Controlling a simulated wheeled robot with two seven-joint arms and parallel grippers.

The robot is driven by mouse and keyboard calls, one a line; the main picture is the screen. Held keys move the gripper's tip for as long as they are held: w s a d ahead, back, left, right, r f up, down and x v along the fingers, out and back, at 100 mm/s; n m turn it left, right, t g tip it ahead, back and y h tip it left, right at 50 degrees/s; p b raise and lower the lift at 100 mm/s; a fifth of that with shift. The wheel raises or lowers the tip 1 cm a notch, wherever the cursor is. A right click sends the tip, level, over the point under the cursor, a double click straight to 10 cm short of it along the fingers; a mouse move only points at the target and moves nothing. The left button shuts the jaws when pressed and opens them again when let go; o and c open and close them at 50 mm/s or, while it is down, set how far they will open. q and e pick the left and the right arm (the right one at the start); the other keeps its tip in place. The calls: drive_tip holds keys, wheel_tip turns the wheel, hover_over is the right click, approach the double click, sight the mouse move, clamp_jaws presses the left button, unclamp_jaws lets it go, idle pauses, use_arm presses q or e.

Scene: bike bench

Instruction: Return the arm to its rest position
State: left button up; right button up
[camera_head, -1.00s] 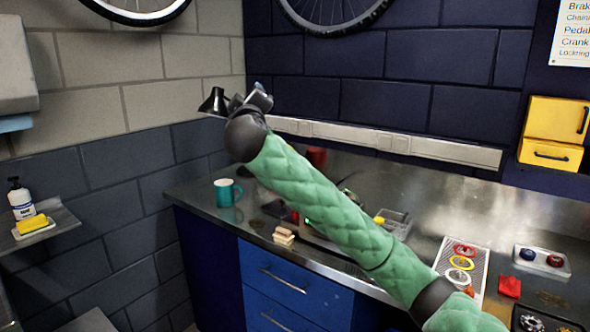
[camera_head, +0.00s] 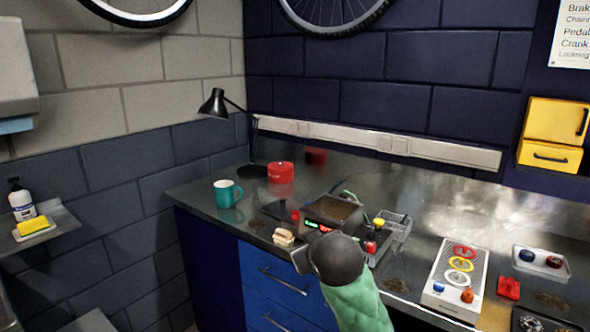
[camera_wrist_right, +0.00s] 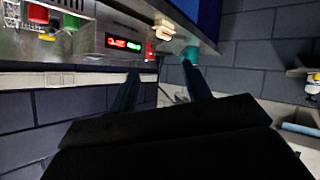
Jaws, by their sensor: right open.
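My right arm, in a green padded sleeve (camera_head: 360,305), comes up from the bottom of the head view. Its dark wrist (camera_head: 337,258) is in front of the bench edge, and most of the hand is hidden behind it. In the right wrist view my right gripper (camera_wrist_right: 160,72) shows two dark fingers spread apart with nothing between them. My left gripper is not in view.
The metal bench holds a teal mug (camera_head: 227,193), a black lamp (camera_head: 216,104), a red tin (camera_head: 281,172), a device with a lit display (camera_head: 332,212) and a panel with coloured rings (camera_head: 449,285). Blue drawers (camera_head: 285,282) are below. A soap shelf (camera_head: 55,226) is at left.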

drive_tip(key=s+d+f+m+g, duration=0.25)
drive_tip(key=s+d+f, duration=0.25)
drive_tip(key=s+f, duration=0.7)
drive_tip(key=s+d+f+m+g, duration=0.1)
drive_tip(key=s+d+f+g, duration=0.3)
drive_tip(key=s+f, duration=0.85)
drive_tip(key=s+d+f+g+h, duration=0.1)
drive_tip(key=s+f+g, duration=0.2)
drive_tip(key=s+f, duration=1.1)
drive_tip(key=shift+s+d+f+p, duration=0.3)
drive_tip(key=shift+d+f+p, duration=0.1)
drive_tip(key=shift+f, duration=0.35)
